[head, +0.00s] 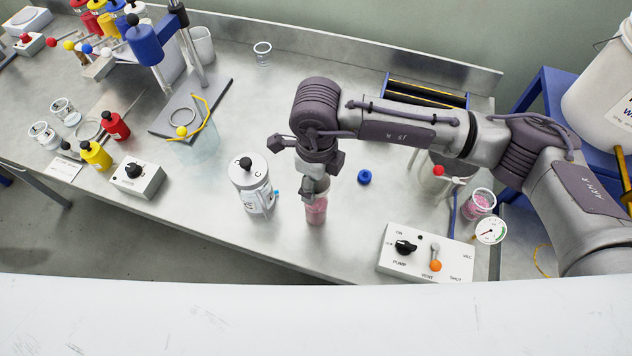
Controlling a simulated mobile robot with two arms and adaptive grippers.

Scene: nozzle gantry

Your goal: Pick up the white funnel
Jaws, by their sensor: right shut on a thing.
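My right gripper (315,188) points down over the front middle of the bench and is shut on a small clear jar with pink contents (316,212). The gripper hides the top of this jar. I cannot tell whether the jar touches the bench. I cannot make out a white funnel clearly anywhere in the head view. My left gripper is not in view.
A white-lidded canister (250,178) stands just left of the held jar. A blue cap (364,177) lies to its right. A pump control box (425,252) sits near the front edge. A clamp stand (190,45) and several bottles fill the left.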

